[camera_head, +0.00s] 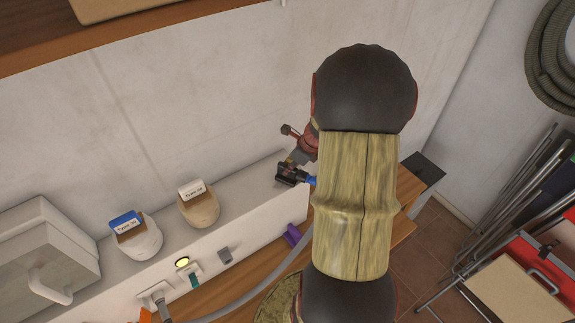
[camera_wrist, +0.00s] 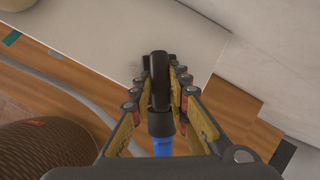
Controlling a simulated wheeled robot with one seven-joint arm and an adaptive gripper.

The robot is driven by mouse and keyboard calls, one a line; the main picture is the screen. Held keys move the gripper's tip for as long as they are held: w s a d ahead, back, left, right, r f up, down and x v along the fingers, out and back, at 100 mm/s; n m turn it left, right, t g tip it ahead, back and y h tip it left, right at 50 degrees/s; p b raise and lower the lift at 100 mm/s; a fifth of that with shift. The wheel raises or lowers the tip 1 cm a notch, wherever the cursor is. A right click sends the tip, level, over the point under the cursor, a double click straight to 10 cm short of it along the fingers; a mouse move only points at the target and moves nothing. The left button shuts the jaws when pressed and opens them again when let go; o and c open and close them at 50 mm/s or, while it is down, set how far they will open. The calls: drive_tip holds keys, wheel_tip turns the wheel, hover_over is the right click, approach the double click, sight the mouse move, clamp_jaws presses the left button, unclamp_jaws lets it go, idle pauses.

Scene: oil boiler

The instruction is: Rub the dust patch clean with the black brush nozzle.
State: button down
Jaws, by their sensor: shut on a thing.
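My gripper (camera_head: 298,161) is shut on the black brush nozzle (camera_head: 287,174), over the right end of the white ledge (camera_head: 245,180). In the wrist view the black nozzle (camera_wrist: 160,82) lies between the fingers of my gripper (camera_wrist: 161,75), with a blue part (camera_wrist: 163,146) behind it. The nozzle's front end is over or on the ledge top (camera_wrist: 105,35); I cannot tell whether it touches. A faint grey smudge, perhaps the dust patch (camera_wrist: 134,70), shows just left of the nozzle. The surface under the nozzle is hidden.
Two labelled containers (camera_head: 137,238) (camera_head: 199,205) and a white case (camera_head: 45,255) stand left on the ledge. A plug and grey hose (camera_head: 250,293) run along its front. The wall (camera_head: 200,90) rises behind. Folded chairs (camera_head: 500,220) stand right.

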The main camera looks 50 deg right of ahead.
drive_tip(key=shift+w+d+r+p, duration=0.1)
drive_tip(key=shift+w+d+p, duration=0.1)
drive_tip(key=shift+w, duration=0.45)
drive_tip(key=shift+w+d+p, duration=0.2)
drive_tip(key=shift+w, duration=0.4)
drive_tip(key=shift+s+a, duration=0.2)
drive_tip(key=shift+s, duration=0.4)
drive_tip(key=shift+s+a, duration=0.15)
drive_tip(key=shift+s, duration=0.4)
drive_tip(key=shift+w+d+f, duration=0.1)
drive_tip(key=shift+w+d, duration=0.05)
drive_tip(key=shift+w, duration=0.4)
drive_tip(key=shift+w+d+f, duration=0.1)
drive_tip(key=shift+w+d, duration=0.05)
drive_tip(key=shift+w, duration=0.4)
drive_tip(key=shift+s, duration=0.2)
drive_tip(key=shift+s+a, duration=0.2)
drive_tip(key=shift+s, duration=0.3)
drive_tip(key=shift+s+a, duration=0.15)
drive_tip(key=shift+s, duration=0.3)
drive_tip(key=shift+w+d+r, duration=0.1)
drive_tip(key=shift+w+d, duration=0.15)
drive_tip(key=shift+w, duration=0.4)
drive_tip(key=shift+a, duration=0.1)
drive_tip(key=shift+s+a+r+p, duration=0.1)
drive_tip(key=shift+s+a+p, duration=0.05)
drive_tip(key=shift+a, duration=1)
drive_tip(key=shift+s+a+p, duration=0.1)
drive_tip(key=shift+a+p, duration=0.05)
drive_tip(key=shift+a, duration=1)
